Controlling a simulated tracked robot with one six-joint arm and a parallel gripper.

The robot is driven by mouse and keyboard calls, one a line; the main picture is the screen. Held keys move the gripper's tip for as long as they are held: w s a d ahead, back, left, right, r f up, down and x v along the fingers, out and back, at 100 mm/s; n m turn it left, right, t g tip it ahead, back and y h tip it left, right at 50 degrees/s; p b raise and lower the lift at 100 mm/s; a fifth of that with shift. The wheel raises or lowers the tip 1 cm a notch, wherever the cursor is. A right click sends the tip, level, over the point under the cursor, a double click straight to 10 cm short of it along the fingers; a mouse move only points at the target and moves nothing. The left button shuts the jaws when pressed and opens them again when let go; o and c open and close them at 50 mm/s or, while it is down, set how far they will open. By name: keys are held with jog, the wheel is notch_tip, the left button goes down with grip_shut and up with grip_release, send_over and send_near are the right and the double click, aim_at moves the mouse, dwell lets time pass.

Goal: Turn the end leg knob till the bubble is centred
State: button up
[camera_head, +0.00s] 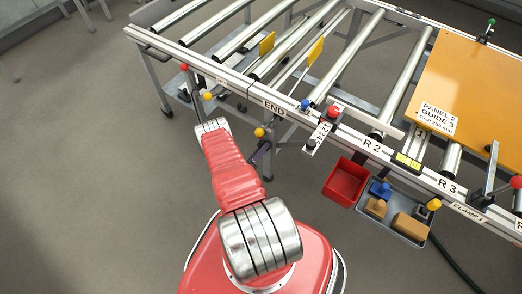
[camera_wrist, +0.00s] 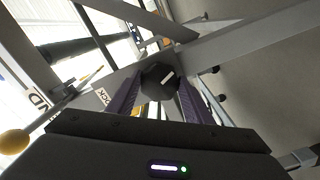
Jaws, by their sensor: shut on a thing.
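A dark faceted knob (camera_wrist: 157,77) with a white mark sits between the two purple fingers of my gripper (camera_wrist: 160,90) in the wrist view. The fingers are shut on its sides. In the head view the END label (camera_head: 273,107) is on the front rail, above a table leg. My red arm reaches up toward that end, but I cannot make out the knob there. A yellow-green level vial (camera_head: 408,161) sits on the rail between R2 and R3. Its bubble is too small to read.
A yellow ball handle (camera_head: 259,132) hangs below the rail near END, and one shows in the wrist view (camera_wrist: 14,142). A red bin (camera_head: 345,182) and a grey tray (camera_head: 425,236) hang at the front. An orange panel (camera_head: 475,85) lies on the rollers.

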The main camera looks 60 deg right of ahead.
jog(key=n, duration=0.7)
jog(key=shift+w, duration=0.1)
dwell(0.5)
jog(key=o, duration=1)
jog(key=shift+o, duration=0.2)
jog(key=shift+a, duration=0.1)
jog(key=w+a, duration=0.2)
jog(key=a, duration=1.1)
jog(key=shift+a, duration=0.3)
jog(key=shift+f, duration=0.1)
